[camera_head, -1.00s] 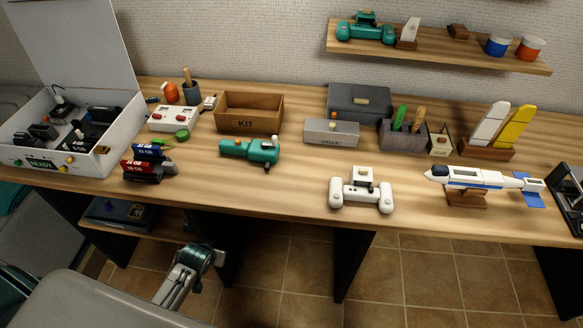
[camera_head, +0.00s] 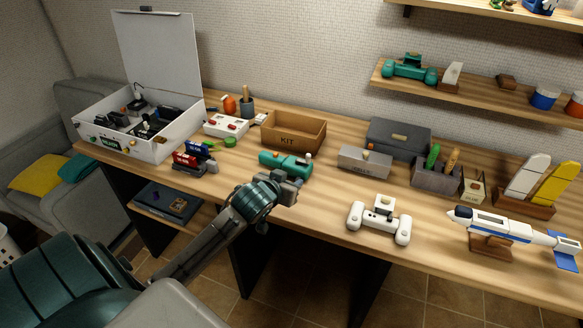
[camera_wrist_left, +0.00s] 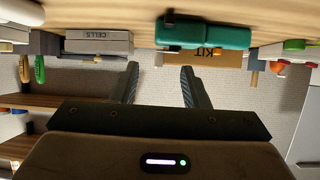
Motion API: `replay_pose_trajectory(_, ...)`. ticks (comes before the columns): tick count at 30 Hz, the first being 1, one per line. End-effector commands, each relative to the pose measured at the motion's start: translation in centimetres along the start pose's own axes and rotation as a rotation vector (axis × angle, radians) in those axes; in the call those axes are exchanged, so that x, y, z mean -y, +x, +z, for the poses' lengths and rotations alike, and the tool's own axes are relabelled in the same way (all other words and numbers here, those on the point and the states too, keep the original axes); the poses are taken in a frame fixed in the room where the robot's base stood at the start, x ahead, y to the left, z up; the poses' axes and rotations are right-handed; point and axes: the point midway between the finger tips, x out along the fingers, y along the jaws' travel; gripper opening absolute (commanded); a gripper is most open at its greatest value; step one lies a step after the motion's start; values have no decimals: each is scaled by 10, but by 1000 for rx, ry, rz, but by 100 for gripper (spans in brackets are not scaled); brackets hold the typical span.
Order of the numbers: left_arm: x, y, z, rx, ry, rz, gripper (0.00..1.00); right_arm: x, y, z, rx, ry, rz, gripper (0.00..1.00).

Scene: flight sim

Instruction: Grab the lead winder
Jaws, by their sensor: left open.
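I cannot tell for sure which thing is the lead winder. A small round green piece (camera_head: 229,142) lies by the white charger-like box; its shape is hard to read at this size. A larger teal device (camera_head: 286,163) with a pale knob lies mid-table, and it also shows upside down in the left wrist view (camera_wrist_left: 204,33). My left gripper (camera_head: 290,184) is just in front of the teal device at the table's front edge, open and empty. Its two fingers (camera_wrist_left: 160,86) stand apart in the wrist view. My right gripper is not in view.
A white open case (camera_head: 150,140), red and blue packs (camera_head: 190,160), a white box (camera_head: 227,124) and a KIT tray (camera_head: 294,131) stand left and behind. A CELLS box (camera_head: 364,160), white device (camera_head: 380,222) and model plane (camera_head: 505,234) are rightward. Bare wood lies around the teal device.

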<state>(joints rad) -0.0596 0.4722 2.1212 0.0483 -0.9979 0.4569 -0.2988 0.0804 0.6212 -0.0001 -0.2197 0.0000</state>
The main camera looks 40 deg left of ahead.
Motion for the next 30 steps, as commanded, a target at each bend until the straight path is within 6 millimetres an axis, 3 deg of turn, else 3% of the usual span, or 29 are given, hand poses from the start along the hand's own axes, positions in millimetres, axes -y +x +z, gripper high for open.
replay_pose_trajectory(3,6,6,-30,-65,-18,3,41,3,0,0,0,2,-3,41)
replay_pose_trajectory(6,8,14,-38,-81,-28,4,41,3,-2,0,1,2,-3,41)
replay_pose_trajectory(13,8,49,-42,-81,-29,4,41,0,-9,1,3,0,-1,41)
replay_pose_trajectory(22,8,71,-44,-81,-28,5,41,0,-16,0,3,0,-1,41)
replay_pose_trajectory(30,9,106,-46,-80,-27,5,41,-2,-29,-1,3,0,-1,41)
